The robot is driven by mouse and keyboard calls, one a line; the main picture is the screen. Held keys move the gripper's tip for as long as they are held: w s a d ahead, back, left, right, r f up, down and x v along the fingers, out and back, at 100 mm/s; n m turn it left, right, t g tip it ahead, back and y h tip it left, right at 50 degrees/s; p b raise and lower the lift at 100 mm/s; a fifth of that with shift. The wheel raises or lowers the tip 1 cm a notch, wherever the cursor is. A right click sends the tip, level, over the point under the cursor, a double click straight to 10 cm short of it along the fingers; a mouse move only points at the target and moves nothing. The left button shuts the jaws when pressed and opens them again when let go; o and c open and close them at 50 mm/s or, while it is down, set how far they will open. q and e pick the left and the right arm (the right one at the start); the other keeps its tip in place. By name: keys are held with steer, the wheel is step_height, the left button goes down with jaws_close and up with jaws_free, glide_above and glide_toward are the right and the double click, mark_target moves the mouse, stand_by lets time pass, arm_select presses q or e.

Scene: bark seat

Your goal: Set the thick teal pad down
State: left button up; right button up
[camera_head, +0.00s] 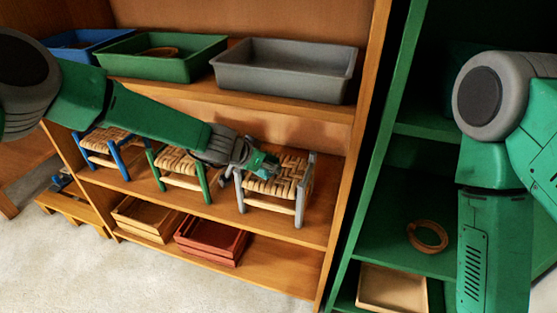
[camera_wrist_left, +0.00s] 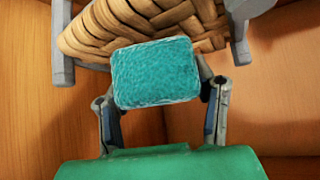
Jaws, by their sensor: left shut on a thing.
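The thick teal pad (camera_wrist_left: 156,74) is a small rough-textured block between the fingers of my left gripper (camera_wrist_left: 162,100) in the left wrist view. In the head view the left gripper (camera_head: 245,160) is shut on the pad (camera_head: 264,165) at the woven seat of the grey stool (camera_head: 282,181). The woven seat (camera_wrist_left: 180,22) shows beyond the pad in the wrist view. I cannot tell whether the pad touches the seat. My right arm is at the right of the head view; its gripper is out of view.
A blue stool (camera_head: 121,160) and a green stool (camera_head: 182,184) stand left of the grey one on the same shelf. Blue (camera_head: 72,52), green (camera_head: 183,69) and grey (camera_head: 288,86) trays sit above. Wooden (camera_head: 146,238) and red (camera_head: 210,262) crates sit below. A tan coil (camera_head: 427,250) lies in the green cabinet.

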mark_target(285, 161)
arm_select(q)
steer(key=shift+w+d, duration=0.9)
steer(key=shift+w+d+r+p, duration=0.1)
steer(key=shift+w+d+p, duration=0.3)
steer(key=shift+w+d, duration=0.6)
steer(key=shift+a+f+b, duration=0.15)
steer(key=shift+f+b, duration=0.15)
steer(key=shift+f, duration=0.5)
steer(key=o, duration=0.9)
steer(key=shift+o, duration=0.2)
